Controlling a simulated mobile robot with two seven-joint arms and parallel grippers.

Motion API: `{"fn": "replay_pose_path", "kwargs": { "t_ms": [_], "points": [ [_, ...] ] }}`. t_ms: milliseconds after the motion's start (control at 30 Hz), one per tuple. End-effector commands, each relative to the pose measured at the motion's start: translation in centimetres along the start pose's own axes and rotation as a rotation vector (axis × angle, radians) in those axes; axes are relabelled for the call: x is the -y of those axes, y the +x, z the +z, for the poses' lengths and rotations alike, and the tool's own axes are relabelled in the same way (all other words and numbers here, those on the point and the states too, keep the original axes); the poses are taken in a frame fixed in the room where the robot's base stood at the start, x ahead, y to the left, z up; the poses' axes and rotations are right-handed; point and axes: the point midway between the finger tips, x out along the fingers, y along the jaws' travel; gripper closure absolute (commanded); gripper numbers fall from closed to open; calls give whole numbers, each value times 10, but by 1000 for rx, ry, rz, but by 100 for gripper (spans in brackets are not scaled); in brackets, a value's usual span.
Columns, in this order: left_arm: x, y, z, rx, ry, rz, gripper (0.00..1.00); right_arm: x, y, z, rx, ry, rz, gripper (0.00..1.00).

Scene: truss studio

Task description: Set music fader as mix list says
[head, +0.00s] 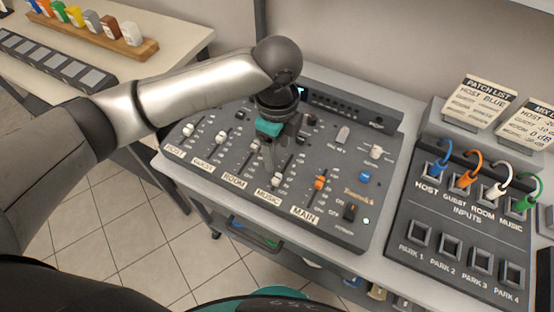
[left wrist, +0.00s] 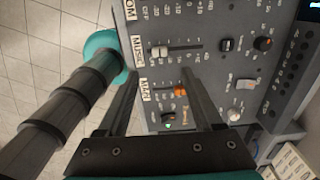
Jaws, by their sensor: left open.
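The grey mixer (head: 335,205) has a row of labelled faders. The music fader (head: 277,180) has a pale cap low on its slot, just above the MUSIC label; it also shows in the left wrist view (left wrist: 160,52). The main fader (head: 319,183) beside it has an orange cap. My left gripper (head: 271,156) hangs over the music strip, partly hiding its slot. In the left wrist view its open jaws (left wrist: 160,76) are empty, and the music cap shows beyond the fingertips. The mix list card (head: 527,122) is cut off at the right edge; a "0 dB" line shows. My right gripper is not in view.
A patch panel (head: 460,220) with several coloured plugs stands right of the mixer. A patch list card (head: 478,104) stands behind it. Knobs and switches rise from the mixer's upper right. A wooden rack (head: 110,42) sits on the far left table.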

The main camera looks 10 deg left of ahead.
Motion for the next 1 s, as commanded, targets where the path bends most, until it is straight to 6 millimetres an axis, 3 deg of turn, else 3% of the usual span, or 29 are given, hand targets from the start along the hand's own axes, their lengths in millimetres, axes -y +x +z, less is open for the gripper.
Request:
{"fn": "replay_pose_path", "kwargs": {
  "t_ms": [100,300,1000],
  "points": [
    [0,-25,0,1,1,-2,32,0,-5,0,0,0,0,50],
    [0,-46,0,0,0,0,32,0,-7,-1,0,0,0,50],
    [-2,-46,-4,-13,-7,-3,32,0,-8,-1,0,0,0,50]
  ]
}}
